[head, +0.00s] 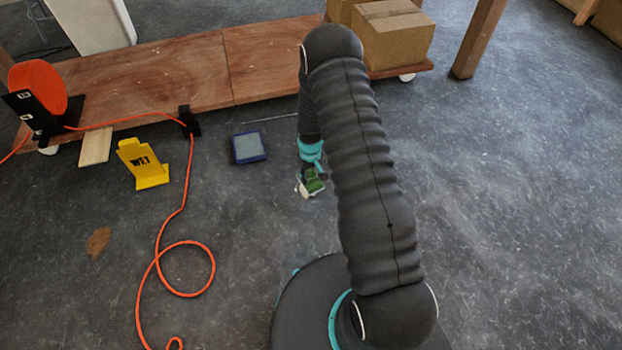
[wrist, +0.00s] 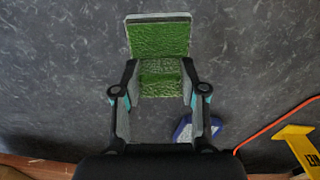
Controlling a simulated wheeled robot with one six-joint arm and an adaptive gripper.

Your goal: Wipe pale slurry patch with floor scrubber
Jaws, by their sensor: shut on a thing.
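My gripper (head: 311,168) is low over the floor, left of my arm in the head view. In the wrist view my gripper (wrist: 160,76) is shut on the floor scrubber (wrist: 159,38), whose rough green pad and pale rim show beyond the fingers. The scrubber (head: 314,182) is small and tilted in the head view, green with white edges. I cannot tell whether it touches the floor. I see no clear pale slurry patch; it may be hidden by the scrubber or my arm.
A blue tray (head: 249,148) with a pale inside lies left of my gripper. A yellow WET sign (head: 145,163), an orange cable (head: 160,235) and a brown stain (head: 98,241) are farther left. A low wooden platform (head: 170,75) carries boxes (head: 395,38). Floor at right is clear.

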